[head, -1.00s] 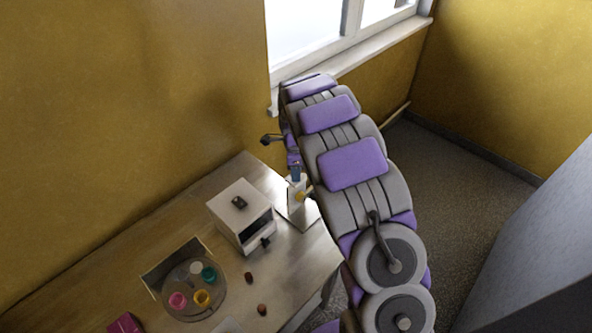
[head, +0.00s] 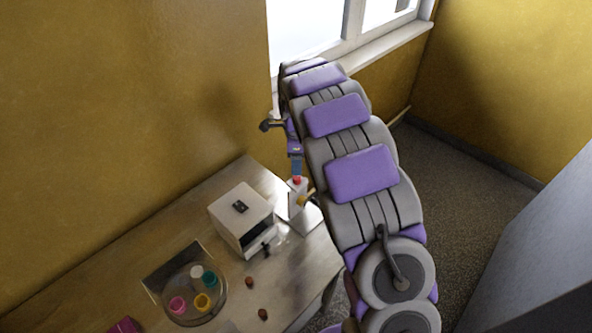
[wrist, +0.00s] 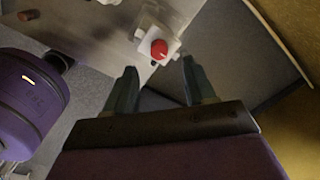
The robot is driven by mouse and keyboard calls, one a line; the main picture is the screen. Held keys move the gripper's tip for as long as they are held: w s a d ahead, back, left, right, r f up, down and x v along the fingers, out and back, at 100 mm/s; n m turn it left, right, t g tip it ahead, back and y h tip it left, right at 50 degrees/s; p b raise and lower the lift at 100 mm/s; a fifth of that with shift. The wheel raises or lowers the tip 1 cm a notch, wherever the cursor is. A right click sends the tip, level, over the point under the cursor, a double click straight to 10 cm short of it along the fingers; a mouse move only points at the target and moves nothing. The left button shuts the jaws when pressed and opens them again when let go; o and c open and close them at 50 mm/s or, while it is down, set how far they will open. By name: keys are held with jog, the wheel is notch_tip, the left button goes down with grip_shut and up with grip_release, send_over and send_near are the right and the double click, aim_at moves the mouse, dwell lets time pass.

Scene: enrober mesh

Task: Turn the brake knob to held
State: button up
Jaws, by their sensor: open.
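A round red knob (wrist: 159,48) with a small pale mark sits on a white block in the wrist view. I see no label showing whether it is the brake knob or what its setting is. In the head view the red knob (head: 297,180) tops a white post at the table's right end, with a brass-coloured piece (head: 308,198) on its side. My gripper (wrist: 160,84) is open and empty, its teal fingers apart, with the knob beyond and between the tips. In the head view my gripper (head: 296,168) is just above the post; touching is not visible.
A white box (head: 240,213) with a dark fitting on top and a dark front handle stands left of the post. A round tray (head: 216,309) holds several coloured cups. Two small brown pieces lie on the wooden table (head: 150,262). A yellow wall (head: 130,110) rises behind.

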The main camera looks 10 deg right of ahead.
aim_at(297, 178)
notch_tip(297, 178, up, 11)
dwell(0.3)
dwell(0.4)
jog(key=s+d+n+b, duration=0.2)
jog(key=s+n+b, duration=0.5)
jog(key=s, duration=1.4)
jog(key=s+f+n, duration=0.3)
jog(key=s+n, duration=0.1)
jog(key=s, duration=0.3)
jog(key=s+a+f+n+g+b, duration=0.1)
jog(key=s+f+n, duration=0.1)
jog(key=s+n, duration=0.3)
jog(key=s+a+f+n, duration=0.1)
jog(key=s+f+n, duration=0.2)
jog(key=s, duration=0.8)
jog(key=shift+f+n+g+b, duration=0.35)
jog(key=shift+n+g+b, duration=0.05)
jog(key=shift+n, duration=0.3)
